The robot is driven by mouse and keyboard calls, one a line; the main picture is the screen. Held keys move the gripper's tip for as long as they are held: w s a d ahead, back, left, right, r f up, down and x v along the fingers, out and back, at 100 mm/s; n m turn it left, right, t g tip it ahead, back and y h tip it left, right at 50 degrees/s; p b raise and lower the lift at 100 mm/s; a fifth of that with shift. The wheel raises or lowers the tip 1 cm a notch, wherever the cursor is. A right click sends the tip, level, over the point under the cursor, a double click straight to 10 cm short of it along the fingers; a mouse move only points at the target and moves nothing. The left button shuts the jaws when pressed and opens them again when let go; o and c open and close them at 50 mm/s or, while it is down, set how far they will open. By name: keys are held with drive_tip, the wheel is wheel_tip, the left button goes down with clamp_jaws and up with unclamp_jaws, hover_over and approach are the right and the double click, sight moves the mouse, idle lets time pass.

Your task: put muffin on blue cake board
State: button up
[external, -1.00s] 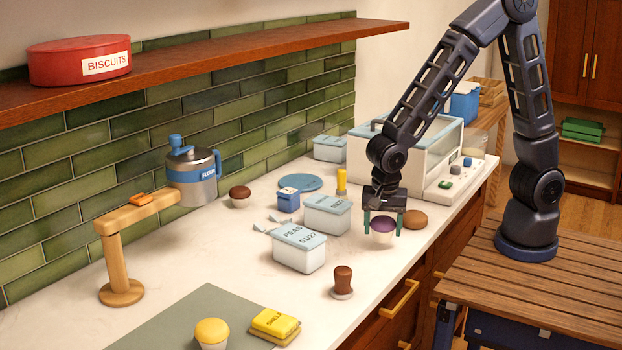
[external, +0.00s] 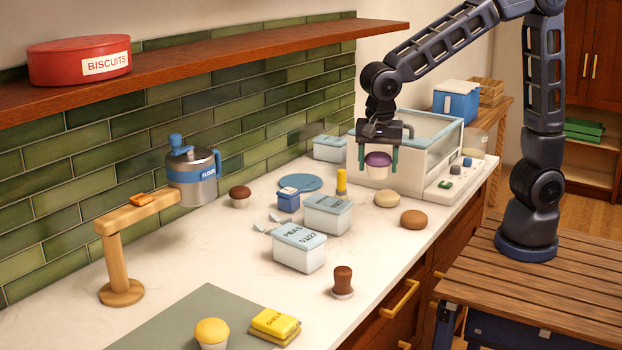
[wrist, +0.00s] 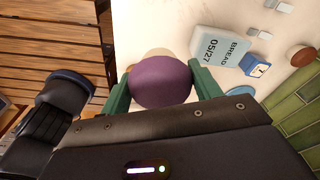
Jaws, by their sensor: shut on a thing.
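A purple-topped muffin (external: 378,160) in a pale cup is held between the green fingers of my gripper (external: 377,166), raised above the counter. In the wrist view its purple top (wrist: 160,83) fills the space between the fingers. The blue cake board (external: 300,183) is a flat round disc lying on the counter to the left of my gripper, near the tiled wall, with nothing seen on it. It also shows partly in the wrist view (wrist: 240,91), its lower part hidden by my gripper.
White tubs (external: 299,249) (external: 327,214), a small blue-and-white box (external: 288,200) and a yellow shaker (external: 341,181) stand near the board. A brown-topped muffin (external: 240,195) is to its left. Two buns (external: 386,200) (external: 413,219) lie on the right. A glass-sided case (external: 425,150) stands behind.

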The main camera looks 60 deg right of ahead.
drive_tip(key=w+d+f, duration=0.2)
drive_tip(key=w, duration=0.8)
hover_over(301, 181)
wheel_tip(301, 181, down, 9)
drive_tip(key=shift+a+f, duration=0.1)
drive_tip(key=shift+f, duration=3.6)
drive_tip(key=shift+f, duration=0.15)
drive_tip(key=o, duration=1)
drive_tip(key=shift+s+a+r, duration=0.1)
drive_tip(key=shift+a+r, duration=0.1)
drive_tip(key=shift+r, duration=1.75)
drive_tip(key=shift+s+a+r, duration=0.1)
drive_tip(key=shift+a+r, duration=0.1)
drive_tip(key=shift+r, duration=1.75)
